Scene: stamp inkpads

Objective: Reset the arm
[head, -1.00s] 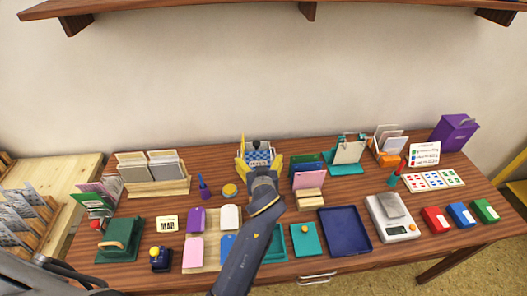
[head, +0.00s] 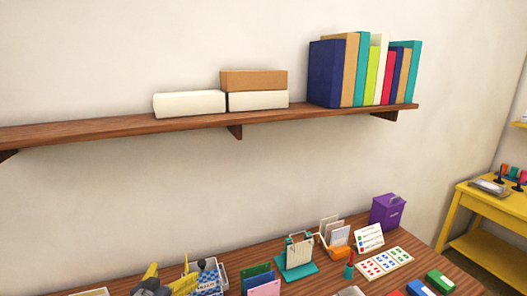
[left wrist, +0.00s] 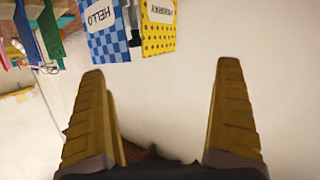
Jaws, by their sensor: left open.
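My left gripper (head: 168,279) shows at the bottom edge of the head view, with its yellow fingers apart. In the left wrist view, the gripper (left wrist: 161,72) is open with nothing between the fingers. The rest of my left arm is below the frame. My right gripper is in neither view.
A wooden shelf (head: 190,129) with boxes and books runs along the wall above the gripper. On the table are a teal card stand (head: 296,268), a purple box (head: 387,211), a sticker sheet (head: 384,263), and a green inkpad (head: 440,281). A yellow table (head: 470,215) stands at right.

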